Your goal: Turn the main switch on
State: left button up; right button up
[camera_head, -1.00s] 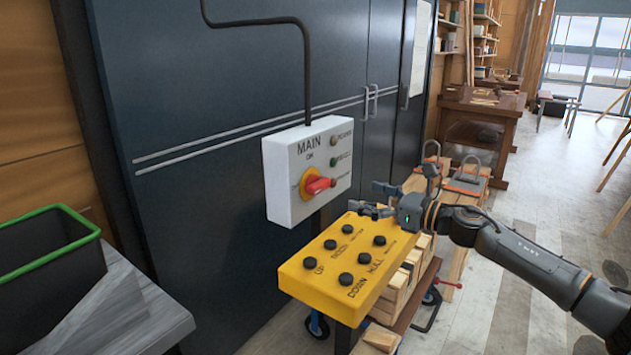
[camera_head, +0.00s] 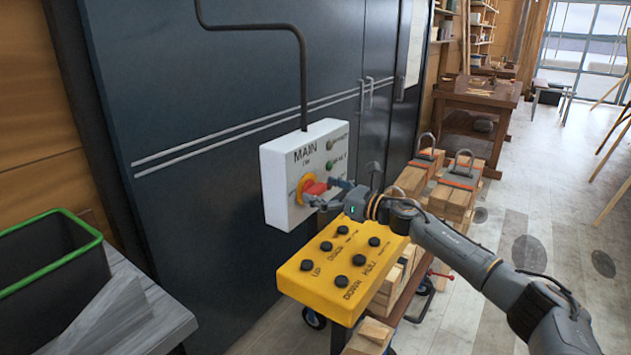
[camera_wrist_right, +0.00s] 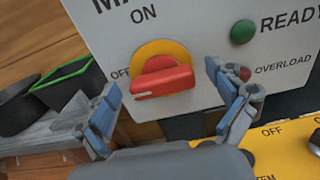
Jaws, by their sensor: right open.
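The main switch is a red knob (camera_head: 316,188) on a yellow round plate (camera_head: 304,184), set in a white box labelled MAIN (camera_head: 276,181). In the right wrist view the red knob (camera_wrist_right: 162,80) lies nearly level, its white-marked end toward OFF at the left; ON is printed above. My right gripper (camera_head: 326,196) is in front of the knob. In the right wrist view its two fingers (camera_wrist_right: 168,106) stand apart, one on each side of the knob, with the knob between and beyond them. Contact cannot be told. My left gripper is not in view.
A yellow button panel (camera_head: 325,280) with several black buttons sits just below the box. Stacked timber blocks (camera_head: 455,196) stand to the right. A green-rimmed black bin (camera_head: 50,262) is on a grey bench at left. A green READY lamp (camera_wrist_right: 243,32) is right of the knob.

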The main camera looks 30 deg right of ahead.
jog(key=shift+x, duration=0.85)
jog(key=shift+c, duration=0.5)
jog(key=c, duration=1.1)
jog(key=shift+o, duration=0.2)
